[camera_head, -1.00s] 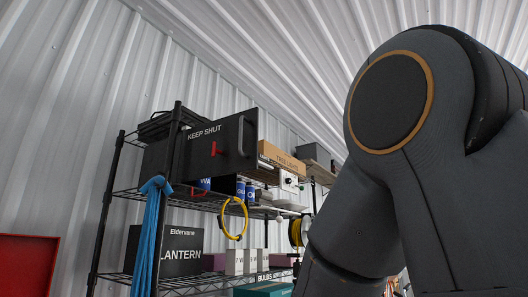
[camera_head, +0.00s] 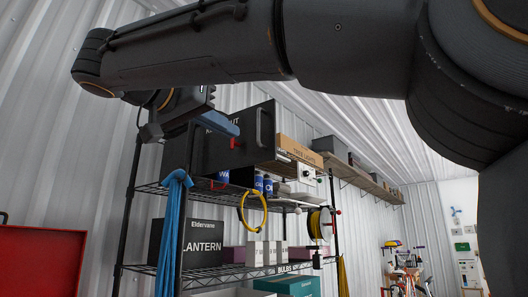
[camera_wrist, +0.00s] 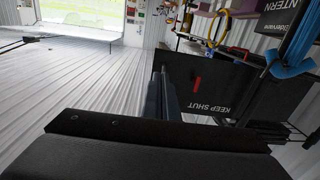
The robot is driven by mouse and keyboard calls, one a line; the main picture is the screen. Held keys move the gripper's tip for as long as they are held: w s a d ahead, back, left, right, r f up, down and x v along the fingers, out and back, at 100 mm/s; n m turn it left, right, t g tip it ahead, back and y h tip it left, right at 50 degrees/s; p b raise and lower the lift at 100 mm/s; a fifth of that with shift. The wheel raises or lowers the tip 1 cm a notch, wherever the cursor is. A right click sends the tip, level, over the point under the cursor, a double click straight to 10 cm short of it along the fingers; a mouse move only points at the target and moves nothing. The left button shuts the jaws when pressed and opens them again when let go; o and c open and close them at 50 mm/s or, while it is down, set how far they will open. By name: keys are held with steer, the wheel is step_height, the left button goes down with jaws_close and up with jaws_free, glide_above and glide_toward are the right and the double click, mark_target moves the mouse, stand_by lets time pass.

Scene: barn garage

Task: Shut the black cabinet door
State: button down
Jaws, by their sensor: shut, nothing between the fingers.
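The black cabinet door (camera_head: 212,152) is a dark panel on the upper shelf, lettered KEEP SHUT, with a red handle (camera_head: 233,143). In the wrist view the door (camera_wrist: 225,72) appears upside down, with its lettering and red handle (camera_wrist: 197,84) facing me. It appears to stand out from the cabinet body; its exact angle is unclear. My gripper (camera_head: 236,130) is shut and empty, in front of the door's upper part, hiding some lettering. In the wrist view its fingers (camera_wrist: 160,75) overlap the panel's left edge. I cannot tell whether they touch it.
The wire rack (camera_head: 205,280) holds a lantern box (camera_head: 190,247) and several smaller boxes. A blue cloth (camera_head: 171,225) hangs from its front post and a yellow cable loop (camera_head: 252,209) hangs below the cabinet. A red panel (camera_head: 38,262) stands at lower left. A wall shelf (camera_head: 365,178) runs right.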

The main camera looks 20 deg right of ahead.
steer(key=p, duration=0.6)
glide_toward(272, 148)
steer(key=x, duration=0.4)
steer(key=shift+w+d+r, duration=0.1)
steer(key=shift+w+d, duration=0.15)
steer(key=shift+w, duration=0.05)
steer(key=shift+p+x, duration=0.3)
steer(key=shift+x, duration=0.55)
